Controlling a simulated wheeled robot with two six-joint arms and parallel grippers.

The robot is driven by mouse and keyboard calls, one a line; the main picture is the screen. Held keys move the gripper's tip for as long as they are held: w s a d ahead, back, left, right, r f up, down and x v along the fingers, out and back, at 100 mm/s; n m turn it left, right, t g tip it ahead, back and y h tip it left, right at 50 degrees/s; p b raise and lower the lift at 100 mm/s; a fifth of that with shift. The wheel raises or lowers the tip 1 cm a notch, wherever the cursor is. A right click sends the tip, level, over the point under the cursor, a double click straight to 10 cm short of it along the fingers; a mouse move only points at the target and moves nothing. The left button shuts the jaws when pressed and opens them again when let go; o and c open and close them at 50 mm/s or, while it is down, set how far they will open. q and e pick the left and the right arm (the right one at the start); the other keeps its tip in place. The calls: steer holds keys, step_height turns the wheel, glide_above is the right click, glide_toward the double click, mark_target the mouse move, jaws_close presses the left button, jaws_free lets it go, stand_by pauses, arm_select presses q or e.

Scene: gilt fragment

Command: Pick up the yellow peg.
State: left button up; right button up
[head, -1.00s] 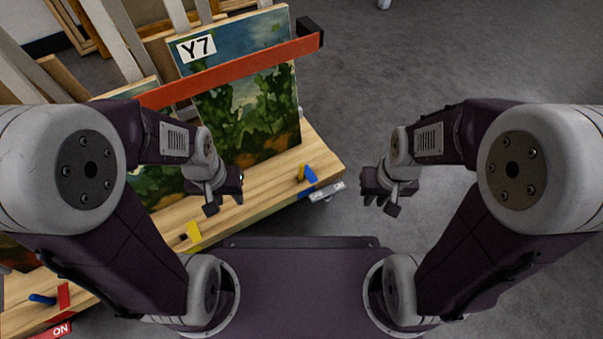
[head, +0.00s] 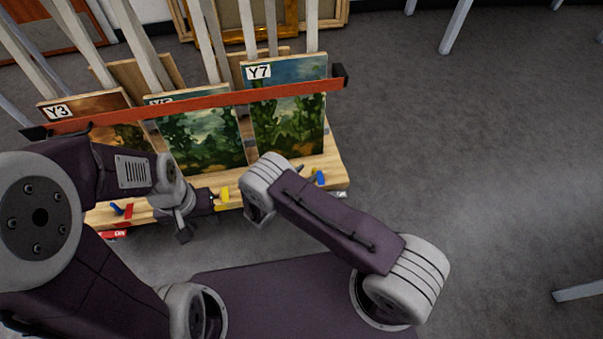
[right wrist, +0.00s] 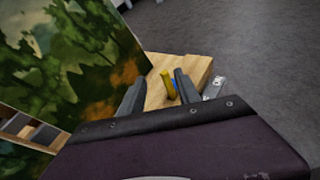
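The yellow peg (right wrist: 168,84) stands slightly tilted on the wooden ledge, beside a blue patch, in the right wrist view. My right gripper (right wrist: 160,88) is open, with one finger on each side of the peg in that picture. I cannot tell whether the peg is between the fingertips or just beyond them; no contact shows. In the head view my right forearm mostly hides that gripper and the peg. My left gripper (head: 198,219) is in front of the ledge with its fingers apart and nothing visible between them.
The wooden ledge (head: 335,168) carries several landscape paintings behind an orange-red bar (head: 200,101). A yellow patch (head: 222,198), a blue patch (head: 319,177) and a blue peg (head: 116,209) by a red patch (head: 128,211) lie along its front.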

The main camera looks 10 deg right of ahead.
steer(key=f+b, duration=0.1)
steer(key=d+f+n, duration=0.1)
steer(key=f, duration=0.1)
steer(key=shift+d+n+t+b, duration=0.1)
steer(key=shift+n+t+b, duration=0.2)
steer(key=shift+b, duration=0.1)
steer(key=w+d+f+b, duration=0.1)
steer(key=b, duration=0.1)
steer(key=w+d+f+b, duration=0.1)
steer(key=w, duration=0.1)
steer(key=shift+d+f+b, duration=0.15)
steer(key=shift+f+b, duration=0.1)
steer(key=shift+b, duration=0.1)
steer(key=shift+w+d+y, duration=0.2)
steer(key=shift+d+y, duration=0.05)
steer(key=shift+y, duration=0.05)
arm_select(q)
steer(key=f, duration=0.4)
steer(key=shift+w, duration=0.2)
arm_select(e)
steer(key=shift+r, duration=0.15)
jaws_close()
